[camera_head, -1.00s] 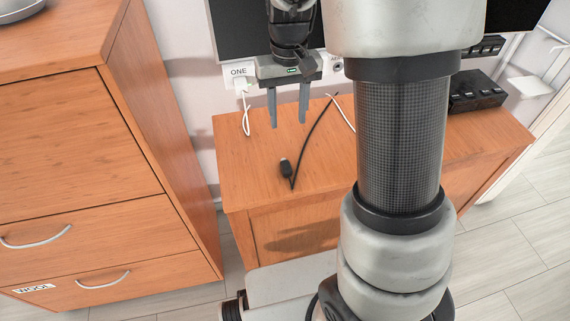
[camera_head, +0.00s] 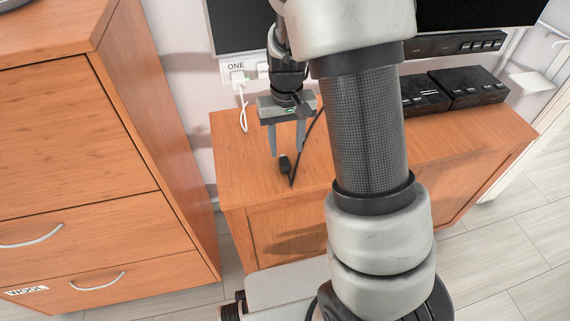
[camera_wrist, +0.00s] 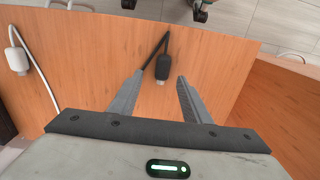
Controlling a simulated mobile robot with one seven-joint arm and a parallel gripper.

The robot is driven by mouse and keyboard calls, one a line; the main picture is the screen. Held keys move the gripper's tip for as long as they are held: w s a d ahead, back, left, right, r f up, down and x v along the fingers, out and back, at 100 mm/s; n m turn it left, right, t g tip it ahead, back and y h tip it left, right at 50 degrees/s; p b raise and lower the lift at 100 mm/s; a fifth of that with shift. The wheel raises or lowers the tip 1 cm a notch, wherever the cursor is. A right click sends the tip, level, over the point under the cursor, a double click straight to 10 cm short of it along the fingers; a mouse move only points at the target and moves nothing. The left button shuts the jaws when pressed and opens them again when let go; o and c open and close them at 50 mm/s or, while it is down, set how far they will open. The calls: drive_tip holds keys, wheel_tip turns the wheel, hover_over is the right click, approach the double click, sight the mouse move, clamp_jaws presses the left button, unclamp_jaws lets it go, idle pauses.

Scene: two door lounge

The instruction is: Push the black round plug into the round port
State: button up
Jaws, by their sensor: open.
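My gripper (camera_head: 287,153) is open and empty, fingers pointing down above the plug. In the wrist view my gripper's fingers (camera_wrist: 160,77) stand apart on either side of the plug, not touching it. The round port cannot be made out; my arm and gripper hide part of the wall sockets.
A wall plate marked ONE (camera_head: 236,68) holds a white plug with a white cable. Black boxes (camera_head: 468,88) stand at the right on the cabinet top (camera_head: 440,135). A tall wooden drawer unit (camera_head: 75,150) stands close on the left.

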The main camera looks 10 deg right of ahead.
sight(285, 160)
drive_tip(key=shift+f, duration=0.1)
drive_tip(key=f, duration=0.1)
drive_tip(key=f+b, duration=0.1)
drive_tip(key=f, duration=0.3)
drive_tip(key=shift+s+a+b, duration=0.15)
drive_tip(key=shift+a+b, duration=0.1)
drive_tip(key=shift+b, duration=0.1)
drive_tip(key=c, duration=1.1)
